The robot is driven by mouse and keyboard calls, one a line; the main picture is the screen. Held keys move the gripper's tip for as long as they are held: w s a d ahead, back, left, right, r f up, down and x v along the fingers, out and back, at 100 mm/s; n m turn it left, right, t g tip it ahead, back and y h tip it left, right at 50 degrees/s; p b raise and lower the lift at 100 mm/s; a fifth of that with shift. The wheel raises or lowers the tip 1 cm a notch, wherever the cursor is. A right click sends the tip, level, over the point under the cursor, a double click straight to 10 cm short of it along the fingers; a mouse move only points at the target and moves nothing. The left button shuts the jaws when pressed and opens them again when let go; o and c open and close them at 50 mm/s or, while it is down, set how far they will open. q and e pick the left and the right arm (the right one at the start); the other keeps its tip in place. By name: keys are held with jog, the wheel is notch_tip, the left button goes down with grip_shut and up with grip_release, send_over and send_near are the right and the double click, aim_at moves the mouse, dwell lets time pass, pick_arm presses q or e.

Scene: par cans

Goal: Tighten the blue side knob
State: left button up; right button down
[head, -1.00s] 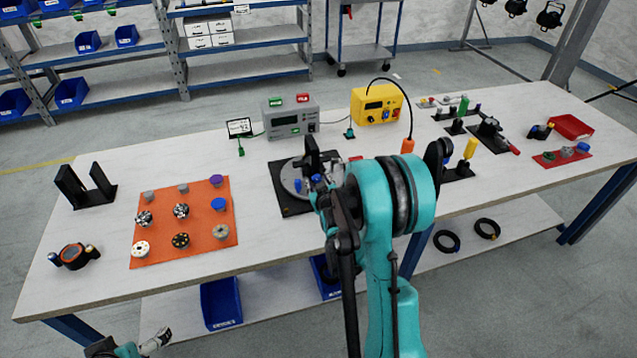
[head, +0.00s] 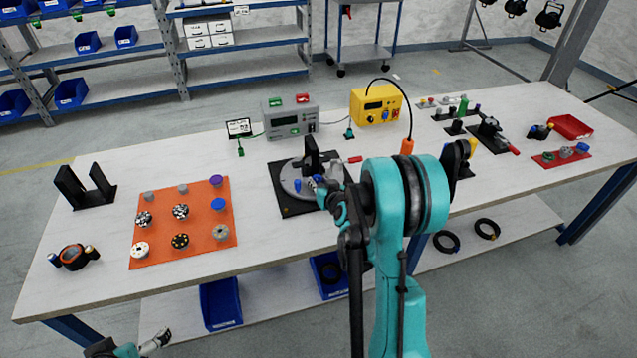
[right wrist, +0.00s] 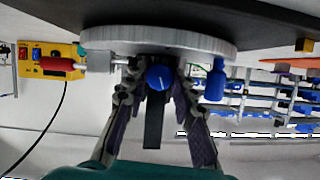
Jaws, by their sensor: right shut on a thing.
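The blue side knob (right wrist: 159,78) sits at the rim of a round grey plate (right wrist: 160,40) in the right wrist view, with a pale line on its face. My right gripper (right wrist: 158,88) is shut on it, one finger on each side. In the head view the round plate (head: 291,183) lies on a black base (head: 292,208), and my right gripper (head: 328,188) reaches its right side; the arm hides part of the base. A second blue part (right wrist: 216,80) stands beside the knob. My left gripper (head: 156,342) is at the bottom left, away from the table; its jaw opening is unclear.
An orange mat (head: 160,245) with several small knobs lies left of the base. A grey box (head: 290,119) and a yellow box (head: 377,105) stand behind. A red-handled part (head: 355,159) is just behind my right arm.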

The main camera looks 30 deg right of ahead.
jog(key=shift+d+m+t+y, duration=0.15)
jog(key=shift+m+t+y, duration=0.15)
jog(key=shift+m+y, duration=0.8)
jog(key=shift+m, duration=0.3)
jog(key=c, duration=1.2)
grip_release()
